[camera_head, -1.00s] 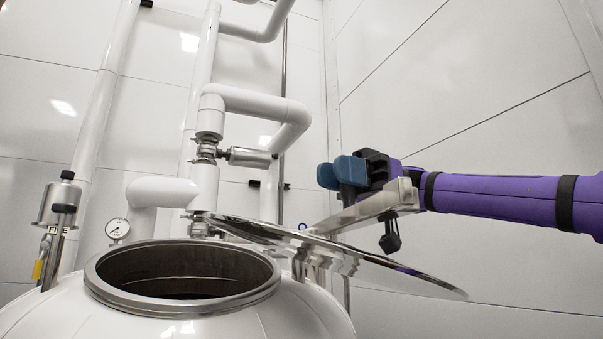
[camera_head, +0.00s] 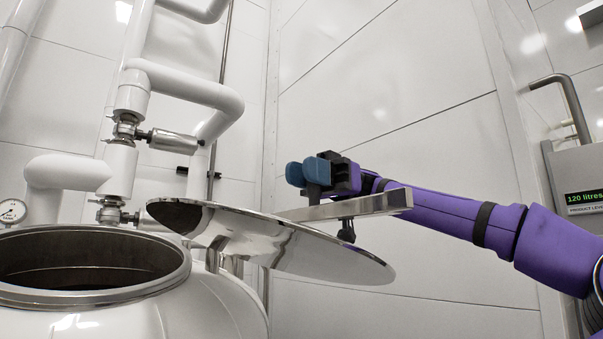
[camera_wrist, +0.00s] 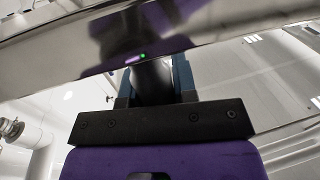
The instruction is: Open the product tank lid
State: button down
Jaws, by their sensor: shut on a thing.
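The product tank (camera_head: 225,305) is a white vessel with a round steel-rimmed opening (camera_head: 165,280) at the lower left of the head view. Its polished steel lid (camera_head: 330,262) is swung to the right of the opening and tilted, so the dark mouth is uncovered. A flat metal bar (camera_head: 375,204) runs above the lid, with a dark knob (camera_head: 347,231) below it. My gripper (camera_head: 308,172), with blue fingers, is shut on the dark handle (camera_wrist: 152,80) at the bar. The wrist view shows the fingers on either side of this handle, its far part hidden by the shiny metal.
White pipes (camera_head: 190,85) and steel valves rise behind the tank. A pressure gauge (camera_head: 11,211) is at the left. A box with a display reading 120 litres (camera_head: 583,197) is at the right. The white wall stands behind my arm.

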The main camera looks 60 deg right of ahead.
jog(key=c, duration=0.9)
grip_release()
jog(key=shift+s+a, duration=0.15)
jog(key=shift+s, duration=0.35)
jog(key=shift+w+d, duration=0.1)
jog(key=shift+d, duration=0.15)
jog(key=v, duration=1)
jog(key=shift+d, duration=0.2)
